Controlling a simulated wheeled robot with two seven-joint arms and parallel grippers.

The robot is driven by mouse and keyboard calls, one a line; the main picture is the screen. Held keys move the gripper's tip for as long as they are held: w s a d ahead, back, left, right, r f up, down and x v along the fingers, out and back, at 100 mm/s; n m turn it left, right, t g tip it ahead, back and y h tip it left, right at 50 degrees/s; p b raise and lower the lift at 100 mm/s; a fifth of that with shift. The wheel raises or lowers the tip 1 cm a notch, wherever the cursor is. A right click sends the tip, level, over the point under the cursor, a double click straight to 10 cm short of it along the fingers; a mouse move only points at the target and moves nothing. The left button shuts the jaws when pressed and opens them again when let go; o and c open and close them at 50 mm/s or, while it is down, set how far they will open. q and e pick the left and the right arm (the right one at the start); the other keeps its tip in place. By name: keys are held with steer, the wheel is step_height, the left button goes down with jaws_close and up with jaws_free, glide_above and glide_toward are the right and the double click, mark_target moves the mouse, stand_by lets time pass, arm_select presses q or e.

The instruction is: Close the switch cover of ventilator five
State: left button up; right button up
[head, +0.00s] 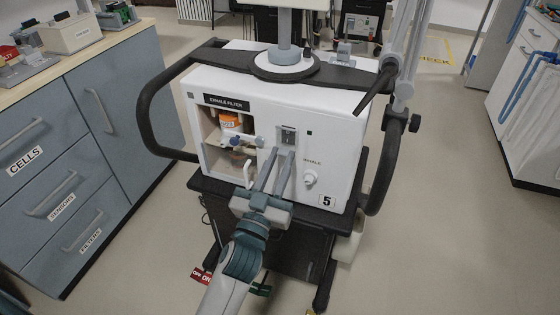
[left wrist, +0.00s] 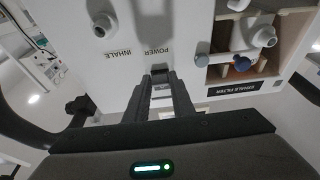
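Ventilator five (head: 262,88) is a white box with a "5" label (head: 327,201) on a black wheeled cart. Its switch cover (head: 287,136) is a small grey fitting on the front panel; how far it is open is too small to tell. The fingers show in the left wrist view (left wrist: 161,72) too. Contact cannot be told. My right gripper is out of view.
Left of the switch is an open exhale filter recess (head: 238,143) with an orange-topped part. A white inhale port (head: 310,178) sticks out at right. Black handles (head: 150,110) flank the machine. A blue drawer cabinet (head: 62,160) stands at left. Floor at right is clear.

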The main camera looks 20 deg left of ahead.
arm_select(q)
steer(key=o, duration=0.4)
steer(key=shift+b+v, duration=1.1)
steer(key=shift+v, duration=7.6)
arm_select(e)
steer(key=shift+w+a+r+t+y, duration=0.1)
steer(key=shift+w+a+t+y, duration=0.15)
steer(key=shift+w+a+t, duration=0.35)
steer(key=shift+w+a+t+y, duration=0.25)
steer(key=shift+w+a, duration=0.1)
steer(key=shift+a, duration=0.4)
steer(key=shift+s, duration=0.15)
